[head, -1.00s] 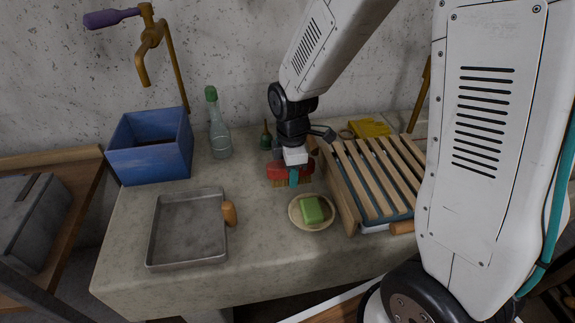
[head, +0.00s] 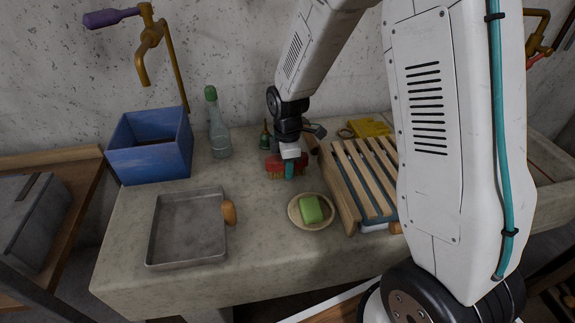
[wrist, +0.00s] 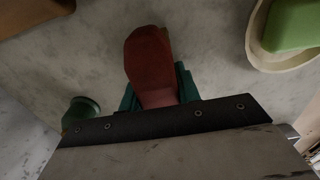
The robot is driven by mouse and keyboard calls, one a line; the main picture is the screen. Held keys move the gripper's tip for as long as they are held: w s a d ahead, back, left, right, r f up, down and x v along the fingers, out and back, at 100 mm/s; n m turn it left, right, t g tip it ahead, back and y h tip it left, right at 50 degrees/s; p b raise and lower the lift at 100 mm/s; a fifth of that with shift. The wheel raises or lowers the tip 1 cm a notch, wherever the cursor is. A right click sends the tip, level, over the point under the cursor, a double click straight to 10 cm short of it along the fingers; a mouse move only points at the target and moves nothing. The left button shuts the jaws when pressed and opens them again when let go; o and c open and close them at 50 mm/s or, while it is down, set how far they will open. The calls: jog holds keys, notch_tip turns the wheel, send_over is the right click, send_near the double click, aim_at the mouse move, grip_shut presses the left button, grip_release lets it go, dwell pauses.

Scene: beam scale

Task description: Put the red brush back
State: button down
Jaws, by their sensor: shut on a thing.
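The red brush (head: 273,166) has a red body with brown bristles underneath. My gripper (head: 289,170) is shut on it, its teal fingers on either side of the brush. In the head view the bristles are at or close to the countertop; I cannot tell whether they touch. In the wrist view the red brush (wrist: 150,65) sticks out from between the teal fingertips of my gripper (wrist: 158,88). Part of the brush is hidden by my gripper.
A dish with green soap (head: 311,209) lies in front, and a slatted wooden rack (head: 350,190) stands right. A green bottle (head: 265,138) stands just behind. A metal tray (head: 187,260), blue bin (head: 150,160) and glass bottle (head: 219,140) are left. Counter between tray and dish is clear.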

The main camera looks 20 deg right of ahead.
jog(key=shift+f, duration=0.15)
jog(key=c, duration=1)
grip_release()
notch_tip(320, 180, up, 12)
jog(key=shift+r, duration=0.25)
jog(key=shift+s+d+r+m+t, duration=0.2)
jog(key=shift+s+d+r+m, duration=0.3)
jog(key=shift+s+r+m, duration=3)
jog(key=shift+s+d+r+m+t, duration=0.2)
jog(key=shift+s+d+r+m, duration=1)
jog(key=shift+s, duration=4.65)
jog(key=shift+s+a+r+m+t, duration=0.2)
jog(key=shift+s+r+m, duration=1.3)
jog(key=shift+s+m, duration=2.45)
jog(key=shift+s+n, duration=0.7)
jog(key=shift+n, duration=0.05)
